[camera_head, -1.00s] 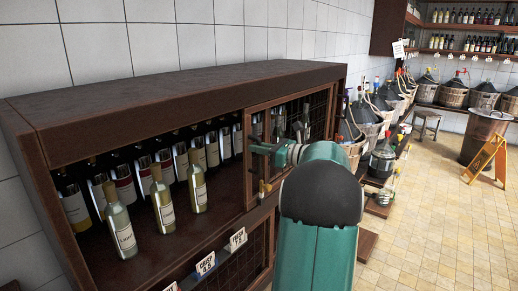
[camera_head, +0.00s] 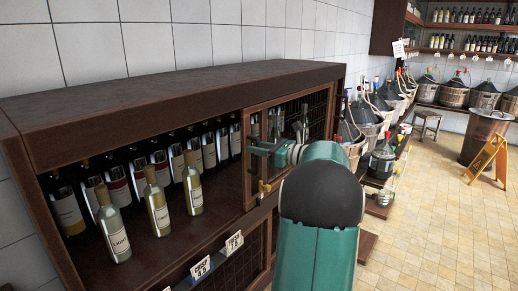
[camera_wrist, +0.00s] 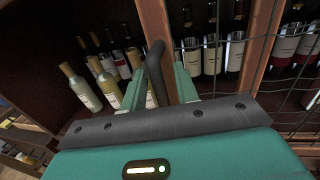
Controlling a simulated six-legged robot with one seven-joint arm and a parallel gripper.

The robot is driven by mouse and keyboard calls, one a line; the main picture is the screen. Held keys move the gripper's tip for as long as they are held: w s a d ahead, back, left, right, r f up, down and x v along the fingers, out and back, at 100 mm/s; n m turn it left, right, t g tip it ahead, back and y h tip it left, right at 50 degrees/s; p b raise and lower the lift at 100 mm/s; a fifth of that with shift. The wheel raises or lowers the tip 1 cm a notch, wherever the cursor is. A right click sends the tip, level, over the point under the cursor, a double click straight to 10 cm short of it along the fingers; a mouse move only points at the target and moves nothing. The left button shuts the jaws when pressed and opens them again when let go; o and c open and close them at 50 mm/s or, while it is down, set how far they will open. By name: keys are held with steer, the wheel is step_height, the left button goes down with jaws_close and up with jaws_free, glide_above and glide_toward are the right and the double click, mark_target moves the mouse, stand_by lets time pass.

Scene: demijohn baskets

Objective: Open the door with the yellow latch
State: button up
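The door (camera_head: 250,178) is a brown wooden frame with dark wire mesh on the right part of the cabinet front. It looks closed. A small yellow latch (camera_head: 264,187) sits low on its left side. My gripper (camera_head: 256,148) is at the left edge of the door, above the latch. In the wrist view a dark bent handle (camera_wrist: 156,52) stands between the two teal fingers of my gripper (camera_wrist: 162,75). The fingers are apart, with a gap visible on the right of the handle. The latch is not clear in the wrist view.
The cabinet (camera_head: 180,95) has an uncovered left compartment with several wine bottles (camera_head: 157,205) near its front edge. Price cards (camera_head: 201,268) stand below. Demijohns in baskets (camera_head: 383,157) line the wall beyond. The tiled floor (camera_head: 430,220) on the right is clear up to a yellow sign (camera_head: 484,160).

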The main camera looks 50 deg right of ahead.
steer(key=v, duration=1.3)
steer(key=shift+s, duration=0.35)
steer(key=w+a+f+n+g+y, duration=0.1)
steer(key=w+a+n+g, duration=0.25)
steer(key=a, duration=0.65)
steer(key=w+a+f+n+g+y, duration=0.1)
steer(key=w+a+n+g, duration=0.3)
steer(key=a, duration=0.6)
steer(key=w+a+f+n+g+y, duration=0.1)
steer(key=w+a+n, duration=0.1)
steer(key=a+n, duration=0.5)
steer(key=s+a+f+n+g+h, duration=0.1)
steer(key=s+a+f+n+h, duration=0.1)
steer(key=s+a+n, duration=0.2)
steer(key=s+a+f+n+g+h, duration=0.1)
steer(key=s+a+f+n+h, duration=0.1)
steer(key=a+n, duration=0.6)
steer(key=s+a+f+n+g+h, duration=0.1)
steer(key=s+a+f+n+h, duration=0.2)
steer(key=s+a+n, duration=0.4)
steer(key=a+f, duration=0.1)
steer(key=a, duration=0.3)
